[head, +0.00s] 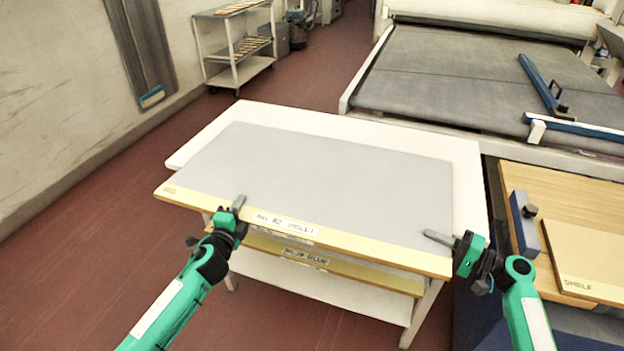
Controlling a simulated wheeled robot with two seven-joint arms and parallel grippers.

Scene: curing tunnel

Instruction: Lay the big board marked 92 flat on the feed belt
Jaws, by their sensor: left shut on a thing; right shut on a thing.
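The big board (330,180) is grey with a pale wooden front edge. It lies on a white table and juts out over its front. A white label (285,224) on that edge seems to read 92 and VIOLET, in small print. My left gripper (238,204) is shut on the board's front edge, left of the label. My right gripper (440,239) is shut on the board near its front right corner. The feed belt (440,85) is the wide dark grey surface at the back right, with nothing of the board on it.
Another board, labelled BLUE (305,258), sits under the big one on the white table (330,290). A blue bar (540,85) lies across the belt's right part. A wooden bench (570,210) with a SHELF-marked board stands right. A trolley (238,48) stands far left.

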